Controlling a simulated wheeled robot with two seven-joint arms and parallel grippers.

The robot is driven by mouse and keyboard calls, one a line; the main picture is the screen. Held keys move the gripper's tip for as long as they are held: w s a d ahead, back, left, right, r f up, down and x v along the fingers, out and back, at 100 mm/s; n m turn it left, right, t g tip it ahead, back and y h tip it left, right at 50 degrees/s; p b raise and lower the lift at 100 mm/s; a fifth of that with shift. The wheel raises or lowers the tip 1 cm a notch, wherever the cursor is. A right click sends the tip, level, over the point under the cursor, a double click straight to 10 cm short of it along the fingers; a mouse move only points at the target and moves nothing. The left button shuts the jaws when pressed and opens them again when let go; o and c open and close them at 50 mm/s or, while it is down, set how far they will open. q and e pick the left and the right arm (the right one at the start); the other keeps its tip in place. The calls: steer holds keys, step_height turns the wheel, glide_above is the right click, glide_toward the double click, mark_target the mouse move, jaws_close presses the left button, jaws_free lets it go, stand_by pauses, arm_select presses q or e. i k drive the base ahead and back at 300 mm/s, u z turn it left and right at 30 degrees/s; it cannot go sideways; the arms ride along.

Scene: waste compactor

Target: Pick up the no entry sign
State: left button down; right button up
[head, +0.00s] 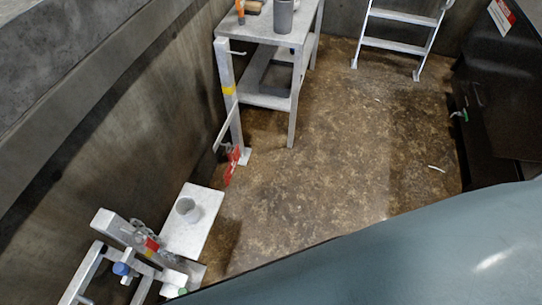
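A small red and white piece (233,165) is beside the foot of the near left leg of the metal table. It is seen at a steep angle, and I cannot tell whether it is the no entry sign. Neither of my grippers shows in the head view.
The metal table (270,30) stands at the back with a grey cup (283,15) on it. A ladder (400,45) is behind. A metal stand (125,232) and a white plate with a grey cup (188,208) are at lower left. The brown floor (340,150) is mostly clear.

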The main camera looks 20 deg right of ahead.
mark_target(231, 158)
steer(key=z, duration=1.65)
steer(key=i, duration=2.9)
steer(key=u, duration=2.25)
